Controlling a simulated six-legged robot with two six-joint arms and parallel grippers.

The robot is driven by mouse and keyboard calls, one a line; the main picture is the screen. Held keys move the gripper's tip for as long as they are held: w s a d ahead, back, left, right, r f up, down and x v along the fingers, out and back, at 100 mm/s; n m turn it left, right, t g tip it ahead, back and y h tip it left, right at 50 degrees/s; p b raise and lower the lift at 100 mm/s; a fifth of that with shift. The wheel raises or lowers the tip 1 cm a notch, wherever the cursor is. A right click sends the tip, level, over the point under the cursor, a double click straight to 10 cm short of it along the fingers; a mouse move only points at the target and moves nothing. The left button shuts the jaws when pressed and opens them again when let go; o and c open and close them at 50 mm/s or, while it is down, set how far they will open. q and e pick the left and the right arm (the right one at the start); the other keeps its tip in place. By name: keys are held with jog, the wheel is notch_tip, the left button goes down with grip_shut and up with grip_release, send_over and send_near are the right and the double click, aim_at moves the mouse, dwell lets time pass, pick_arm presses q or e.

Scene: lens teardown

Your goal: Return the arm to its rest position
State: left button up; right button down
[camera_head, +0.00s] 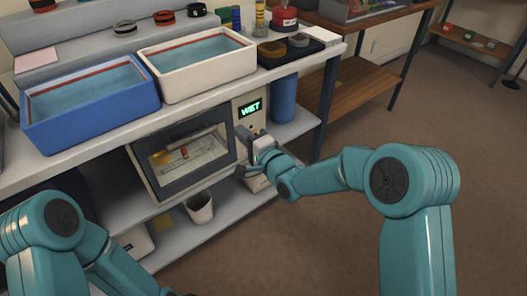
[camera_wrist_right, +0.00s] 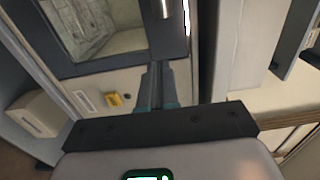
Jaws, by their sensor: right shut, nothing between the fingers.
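My right arm (camera_head: 330,172) is teal and reaches in from the right. Its gripper (camera_head: 241,150) is in front of the right side of a cabinet with a window door, below a green lit display. In the right wrist view the gripper's fingers (camera_wrist_right: 157,88) are together with nothing between them, near the door's edge and a metal handle bar; I cannot tell if they touch. My left arm (camera_head: 62,235) is at the lower left, and its gripper is outside the picture.
The cabinet (camera_head: 185,158) sits under a bench with a blue tub (camera_head: 90,110) and a white tub (camera_head: 200,70) of liquid. A white cup (camera_head: 200,208) stands on the lower shelf. A blue cylinder (camera_head: 283,99) stands right of the cabinet. The floor (camera_head: 330,245) at right is clear.

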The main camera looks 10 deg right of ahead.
jog(key=v, duration=0.6)
jog(key=s+d+f+g+h, duration=0.2)
jog(key=s+d+f+g, duration=0.15)
jog(key=s+f, duration=0.6)
jog(key=s+d+f+g+h, duration=0.2)
jog(key=s+d+f+g, duration=0.15)
jog(key=f, duration=1.05)
jog(key=s+f+n+g+h, duration=0.1)
jog(key=s+f+n+g, duration=0.25)
jog(key=s, duration=0.55)
jog(key=s+f+n+g, duration=0.3)
jog(key=s+n+g, duration=0.2)
jog(key=s, duration=0.4)
notch_tip(320, 180, up, 26)
jog(key=n+p, duration=0.1)
jog(key=p, duration=2.5)
jog(key=shift+a+p, duration=0.25)
jog(key=shift+p, duration=0.05)
